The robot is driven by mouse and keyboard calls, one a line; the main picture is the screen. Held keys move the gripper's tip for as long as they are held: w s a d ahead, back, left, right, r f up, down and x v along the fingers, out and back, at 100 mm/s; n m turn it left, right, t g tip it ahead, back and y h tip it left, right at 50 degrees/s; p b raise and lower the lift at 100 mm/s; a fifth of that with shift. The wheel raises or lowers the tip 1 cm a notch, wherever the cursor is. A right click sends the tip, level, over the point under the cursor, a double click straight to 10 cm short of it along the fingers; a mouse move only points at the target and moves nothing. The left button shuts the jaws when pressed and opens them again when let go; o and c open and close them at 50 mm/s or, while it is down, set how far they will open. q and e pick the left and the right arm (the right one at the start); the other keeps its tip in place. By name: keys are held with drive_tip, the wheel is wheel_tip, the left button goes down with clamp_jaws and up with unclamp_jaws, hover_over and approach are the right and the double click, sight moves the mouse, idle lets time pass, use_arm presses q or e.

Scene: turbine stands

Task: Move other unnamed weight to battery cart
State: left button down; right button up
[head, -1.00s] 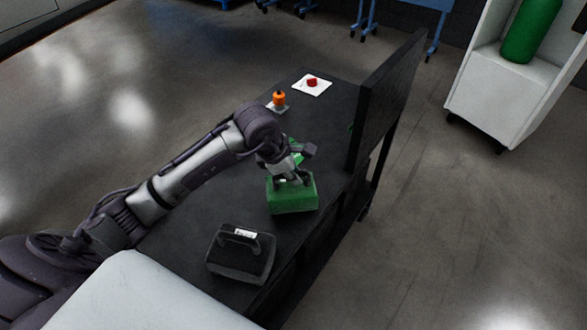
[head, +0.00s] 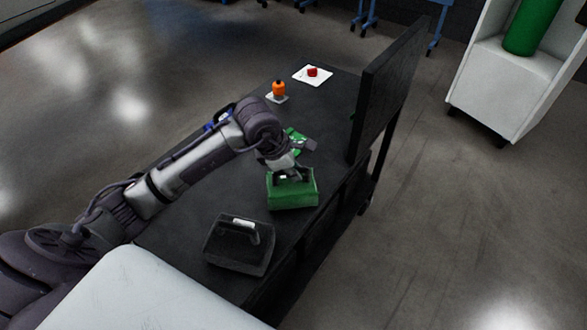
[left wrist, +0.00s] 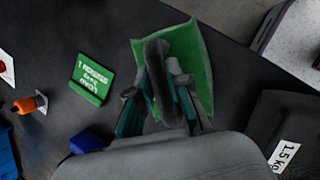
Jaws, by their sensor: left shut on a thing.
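A green block-shaped weight (head: 292,196) with a dark handle (left wrist: 158,70) sits on or just above the black table (head: 185,215); I cannot tell whether it touches. My left gripper (head: 288,176) is over it, shut on the handle, and partly hides its top. In the left wrist view my left gripper (left wrist: 160,100) has its fingers on both sides of the handle, with the green body (left wrist: 190,45) beyond. A black weight (head: 238,250) with a handle stands nearer me on the table; its label in the left wrist view (left wrist: 287,155) reads 1.5 kg. My right gripper is not in view.
A green sign (left wrist: 92,78) with white text stands beside the green weight. An orange object (head: 279,89) and a red button on a white plate (head: 312,74) are at the far end. A black upright panel (head: 385,90) edges the right side. A white cabinet (head: 505,90) stands beyond open floor.

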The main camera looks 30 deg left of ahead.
sight(284, 188)
use_arm(q)
drive_tip(key=c, duration=1)
unclamp_jaws()
drive_tip(key=shift+c, duration=0.2)
drive_tip(key=shift+o, duration=0.9)
drive_tip(key=shift+s+f, duration=0.1)
drive_tip(key=shift+f, duration=0.05)
drive_tip(key=shift+p+v, duration=0.5)
drive_tip(key=shift+v, duration=0.4)
drive_tip(key=p+v, duration=0.2)
drive_tip(key=v, duration=0.3)
drive_tip(key=shift+r, duration=0.25)
